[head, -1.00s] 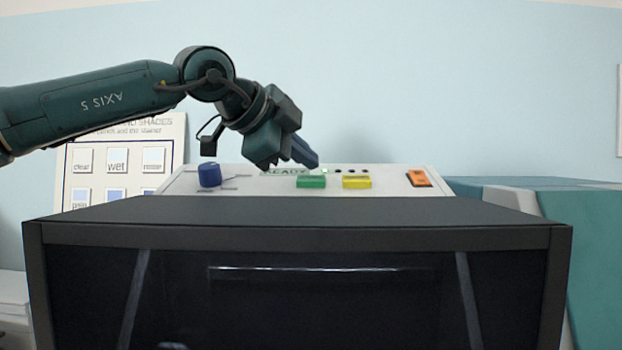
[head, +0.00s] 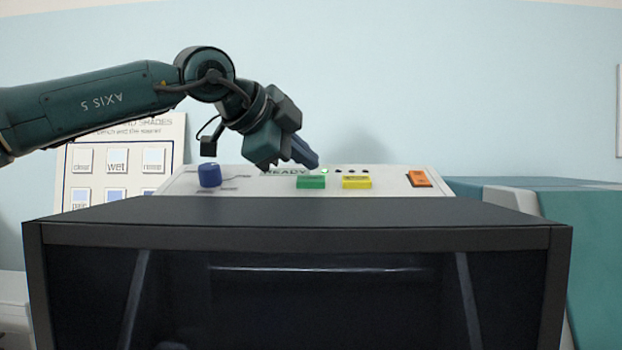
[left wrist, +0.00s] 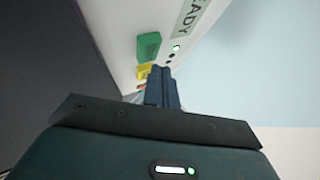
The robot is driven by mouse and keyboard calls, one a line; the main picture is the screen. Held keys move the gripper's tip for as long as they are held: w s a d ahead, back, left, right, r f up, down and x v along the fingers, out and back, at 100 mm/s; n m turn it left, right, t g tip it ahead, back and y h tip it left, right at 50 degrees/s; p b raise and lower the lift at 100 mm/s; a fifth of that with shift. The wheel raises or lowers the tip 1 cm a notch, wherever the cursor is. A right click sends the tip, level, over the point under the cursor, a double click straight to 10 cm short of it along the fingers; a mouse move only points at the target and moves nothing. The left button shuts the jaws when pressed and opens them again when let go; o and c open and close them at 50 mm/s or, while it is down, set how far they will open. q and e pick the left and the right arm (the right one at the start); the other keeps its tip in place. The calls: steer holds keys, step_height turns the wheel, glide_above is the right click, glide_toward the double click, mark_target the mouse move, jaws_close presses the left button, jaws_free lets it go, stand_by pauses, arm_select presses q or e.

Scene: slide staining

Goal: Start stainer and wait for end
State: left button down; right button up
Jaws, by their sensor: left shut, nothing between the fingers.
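The stainer (head: 300,238) is a dark cabinet with a dark glass front and a pale control panel (head: 245,182) on top. The panel has a blue knob (head: 209,175), a green button (head: 311,182), a yellow button (head: 356,182) and an orange switch (head: 419,178). A display reads READY (head: 284,172), with a lit green lamp (head: 324,171) beside several dark ones. My left gripper (head: 312,163) is shut and empty, just above and behind the green button, apart from it as far as I can tell. In the left wrist view the green button (left wrist: 148,46) is beside the shut fingers (left wrist: 162,88). My right gripper is not in view.
A shade chart (head: 118,165) stands behind on the left, partly hidden by my left arm. A teal and grey machine (head: 595,240) stands at the right. The air above the panel's right side is clear.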

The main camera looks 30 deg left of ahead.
arm_select(q)
steer(key=shift+f, duration=0.1)
stand_by(0.3)
steer(key=shift+w+a+f+b, duration=0.15)
steer(key=shift+f+b, duration=0.15)
steer(key=shift+b, duration=0.2)
